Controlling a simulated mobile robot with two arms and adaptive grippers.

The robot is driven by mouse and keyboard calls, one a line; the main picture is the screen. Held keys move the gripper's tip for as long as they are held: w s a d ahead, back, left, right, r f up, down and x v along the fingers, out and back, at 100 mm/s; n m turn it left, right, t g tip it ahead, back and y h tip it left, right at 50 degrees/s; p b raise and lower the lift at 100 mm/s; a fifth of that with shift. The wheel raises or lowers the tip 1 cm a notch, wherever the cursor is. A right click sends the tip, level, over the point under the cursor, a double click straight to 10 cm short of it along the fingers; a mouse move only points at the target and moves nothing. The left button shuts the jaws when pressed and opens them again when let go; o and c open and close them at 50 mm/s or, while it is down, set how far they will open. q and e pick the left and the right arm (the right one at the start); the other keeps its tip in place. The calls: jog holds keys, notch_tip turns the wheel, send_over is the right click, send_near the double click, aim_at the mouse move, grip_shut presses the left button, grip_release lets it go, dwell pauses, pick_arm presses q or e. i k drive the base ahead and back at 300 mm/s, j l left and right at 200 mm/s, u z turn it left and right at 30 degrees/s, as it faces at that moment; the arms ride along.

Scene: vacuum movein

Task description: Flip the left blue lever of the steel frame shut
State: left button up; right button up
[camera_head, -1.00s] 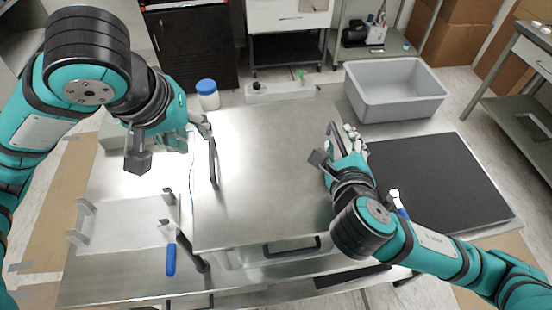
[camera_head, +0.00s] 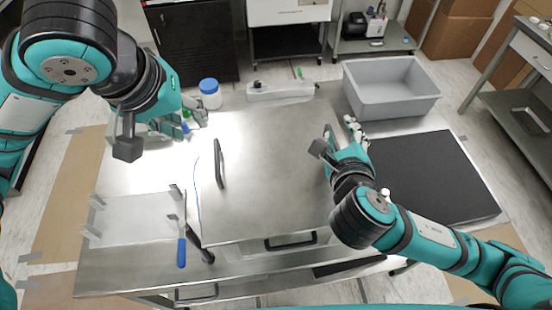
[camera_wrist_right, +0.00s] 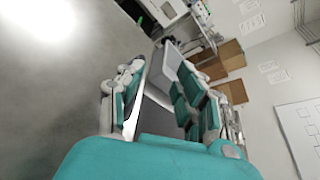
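The left blue lever (camera_head: 182,250) is at the front left, its blue handle pointing toward me, left of the large steel box (camera_head: 265,190). The steel frame cannot be clearly told apart from the steel table and box. My left gripper (camera_head: 193,118) is open and empty above the table's far left, well beyond the lever and apart from the box's left handle (camera_head: 219,163). My right gripper (camera_head: 343,137) is at the box's right side. Its fingers are spread in the right wrist view (camera_wrist_right: 160,95); contact with the box's right handle is unclear.
A pale plate with brackets (camera_head: 135,220) lies left of the lever. A blue-lidded jar (camera_head: 210,94) stands behind my left gripper. A grey bin (camera_head: 390,88) and a black mat (camera_head: 435,180) are at the right.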

aim_at(184, 227)
jog(key=k+j, duration=0.1)
jog(key=k, duration=0.4)
jog(key=k+j, duration=0.1)
jog(key=k, duration=0.35)
